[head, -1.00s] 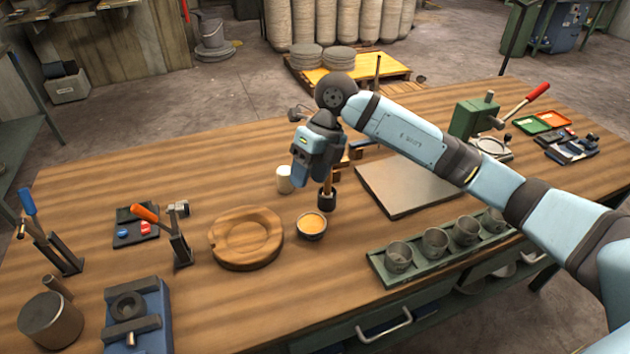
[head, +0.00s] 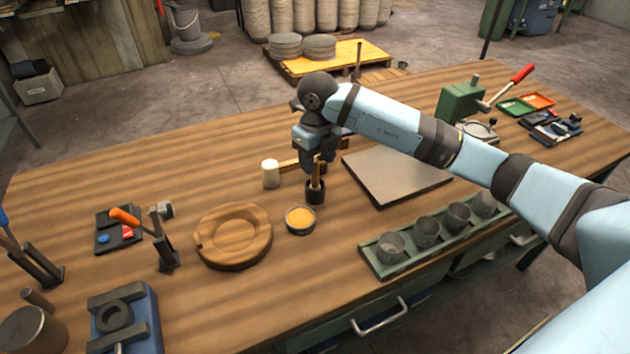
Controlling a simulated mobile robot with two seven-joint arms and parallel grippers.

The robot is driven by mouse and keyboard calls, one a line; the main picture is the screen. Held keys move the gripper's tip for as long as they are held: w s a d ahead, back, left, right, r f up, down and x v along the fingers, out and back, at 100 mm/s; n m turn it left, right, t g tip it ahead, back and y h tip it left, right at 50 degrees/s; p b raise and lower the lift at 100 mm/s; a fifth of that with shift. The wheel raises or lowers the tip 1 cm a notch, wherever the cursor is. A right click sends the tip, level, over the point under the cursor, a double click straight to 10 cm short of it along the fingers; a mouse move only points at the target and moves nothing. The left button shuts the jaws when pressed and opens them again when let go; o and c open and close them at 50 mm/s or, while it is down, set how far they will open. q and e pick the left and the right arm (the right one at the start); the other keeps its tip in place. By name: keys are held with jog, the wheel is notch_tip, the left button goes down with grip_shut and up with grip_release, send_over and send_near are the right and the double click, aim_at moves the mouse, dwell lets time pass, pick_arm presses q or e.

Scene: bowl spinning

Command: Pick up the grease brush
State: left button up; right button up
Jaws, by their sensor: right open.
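The grease brush (head: 316,172) appears to be the slim wooden handle standing upright in a small dark holder (head: 315,193) near the middle of the table. My right gripper (head: 316,160) is open and points down at the brush's upper end. Its fingers overlap the handle in the picture, and I cannot tell whether they are around it or touching it. The lower end of the brush is hidden inside the holder. My left gripper is not in view.
A tin of orange-yellow grease (head: 300,219) stands just in front of the holder. A white cylinder (head: 271,174) and a wooden mallet-like piece (head: 289,164) are close on the left. A round wooden form (head: 234,236), a grey plate (head: 397,178) and a green tray (head: 382,269) of cups lie around.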

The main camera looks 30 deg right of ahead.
aim_at(315, 186)
jog(key=f, duration=0.4)
jog(key=shift+w+f, duration=0.35)
jog(key=shift+w, duration=0.05)
grip_shut()
jog(key=shift+r, duration=0.15)
